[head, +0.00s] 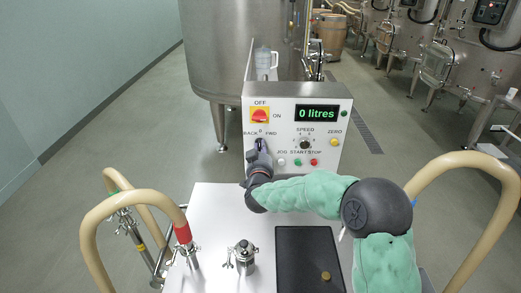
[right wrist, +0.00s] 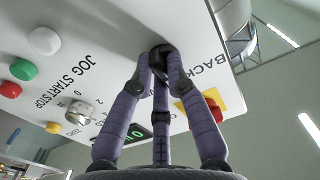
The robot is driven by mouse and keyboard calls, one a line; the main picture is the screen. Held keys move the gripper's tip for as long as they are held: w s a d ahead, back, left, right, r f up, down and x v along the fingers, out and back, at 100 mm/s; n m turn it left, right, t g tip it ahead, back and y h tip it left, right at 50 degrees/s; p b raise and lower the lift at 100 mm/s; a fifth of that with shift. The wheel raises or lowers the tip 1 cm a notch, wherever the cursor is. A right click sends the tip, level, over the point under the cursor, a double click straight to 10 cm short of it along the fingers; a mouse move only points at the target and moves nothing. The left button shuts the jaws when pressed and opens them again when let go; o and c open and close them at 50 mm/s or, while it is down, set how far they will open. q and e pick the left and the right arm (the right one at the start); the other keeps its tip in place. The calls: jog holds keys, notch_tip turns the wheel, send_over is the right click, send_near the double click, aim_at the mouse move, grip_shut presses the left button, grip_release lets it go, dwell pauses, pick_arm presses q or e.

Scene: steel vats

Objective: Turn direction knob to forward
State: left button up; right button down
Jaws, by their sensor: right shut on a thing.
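The control panel (head: 322,147) stands upright at the back of the white cart top. The direction knob sits at its left, under the labels BACK, 0 and FWD; my gripper hides most of it in the head view. My right gripper (head: 260,146) reaches it from the front. In the right wrist view my gripper's purple fingers (right wrist: 160,75) are closed around the black direction knob (right wrist: 160,50), close to the panel face. The knob's exact pointing direction is hidden by the fingers. My left gripper is not in view.
A red and yellow OFF/ON switch (head: 260,115) is just above the direction knob. The speed knob (head: 305,145), green display (head: 317,113) reading 0 litres and several buttons are to the right. A black mat (head: 300,265) and metal fitting (head: 244,257) are on the cart (head: 215,215).

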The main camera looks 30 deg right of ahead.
jog(key=shift+a+f+m+b, duration=0.1)
jog(key=shift+f+m+b, duration=0.05)
jog(key=shift+m+b, duration=1.95)
jog(key=shift+f+m+b, duration=0.1)
jog(key=shift+m+b, duration=1.8)
jog(key=shift+m, duration=0.3)
jog(key=shift+w, duration=0.1)
jog(key=c, duration=1.2)
grip_release()
jog(key=shift+r, duration=0.1)
jog(key=v, duration=1.2)
